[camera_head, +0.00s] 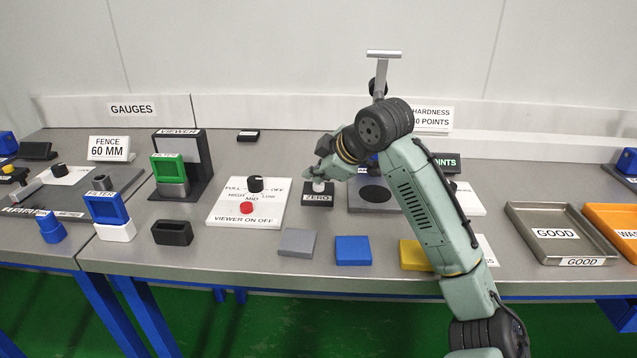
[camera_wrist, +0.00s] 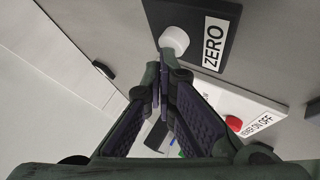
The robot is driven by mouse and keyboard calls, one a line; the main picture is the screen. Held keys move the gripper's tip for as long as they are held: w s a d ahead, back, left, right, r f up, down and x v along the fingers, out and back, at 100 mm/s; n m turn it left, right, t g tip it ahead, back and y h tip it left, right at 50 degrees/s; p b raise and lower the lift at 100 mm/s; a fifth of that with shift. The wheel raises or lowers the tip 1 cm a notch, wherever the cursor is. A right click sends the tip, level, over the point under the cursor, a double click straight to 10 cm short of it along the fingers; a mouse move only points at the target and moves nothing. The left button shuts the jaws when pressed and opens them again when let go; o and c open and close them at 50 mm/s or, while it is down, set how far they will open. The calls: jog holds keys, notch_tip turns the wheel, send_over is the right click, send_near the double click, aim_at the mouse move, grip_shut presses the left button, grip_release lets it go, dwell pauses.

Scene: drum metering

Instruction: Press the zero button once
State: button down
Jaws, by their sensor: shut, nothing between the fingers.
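The zero button is a white round cap (camera_wrist: 174,40) on a black base with a white ZERO label (camera_wrist: 213,44). In the head view the cap (camera_head: 318,186) stands upright on its base (camera_head: 318,199) at mid-table. My gripper (camera_wrist: 161,62) is shut and empty. In the wrist view its fingertips are right by the edge of the white cap. In the head view my gripper (camera_head: 318,174) is just above the cap and partly covers it. I cannot tell whether the fingertips touch the cap.
Left of the button is the white viewer panel (camera_head: 225,212) with a black knob (camera_head: 255,184) and a red button (camera_head: 247,208). Grey (camera_head: 297,243), blue (camera_head: 353,250) and yellow (camera_head: 414,256) blocks lie in front.

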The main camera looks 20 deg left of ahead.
aim_at(316, 185)
jog(key=shift+s+a+f, duration=0.1)
jog(key=shift+f, duration=0.4)
jog(key=shift+r+p, duration=0.6)
jog(key=shift+w+a+r, duration=0.1)
jog(key=shift+w+a, duration=0.1)
jog(key=shift+w, duration=0.05)
jog(key=shift+r, duration=0.1)
jog(key=shift+w+d+r+p, duration=0.1)
jog(key=shift+r+p, duration=0.4)
jog(key=shift+p, duration=0.1)
notch_tip(316, 185, up, 4)
jog(key=p, duration=0.3)
jog(key=shift+r+p, duration=0.15)
jog(key=shift+p, duration=0.15)
